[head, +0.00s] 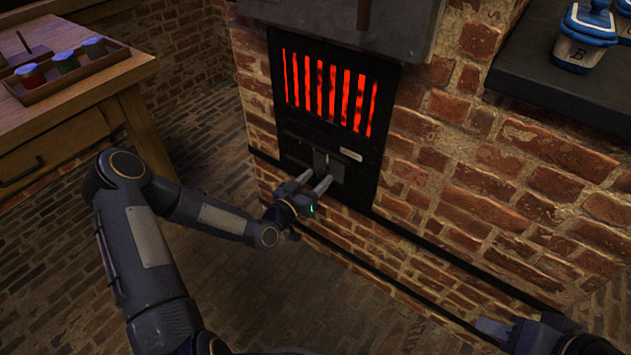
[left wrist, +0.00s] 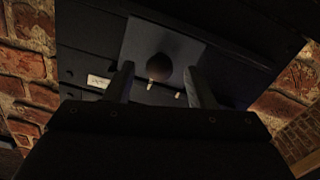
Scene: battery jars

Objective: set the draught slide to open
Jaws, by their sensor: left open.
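The draught slide is a dark plate (left wrist: 170,40) with a round dark knob (left wrist: 158,67), below the glowing grate on the stove front. In the head view the knob (head: 325,163) shows small and dark, just beyond the fingertips. My left gripper (head: 317,179) is open and points at it. In the left wrist view its two fingers (left wrist: 160,82) stand on either side of the knob, with a gap to each; contact does not show. The slide's setting cannot be read. My right gripper (head: 495,329) is at the bottom right, away from the stove; its jaws are unclear.
A pale label (head: 351,155) is right of the knob. The grate (head: 325,90) glows red above. Brick wall (head: 480,200) surrounds the stove. A dark shelf (head: 550,95) with a lidded jar (head: 583,45) is at upper right. A wooden table (head: 70,115) with a tray of coloured jars stands left.

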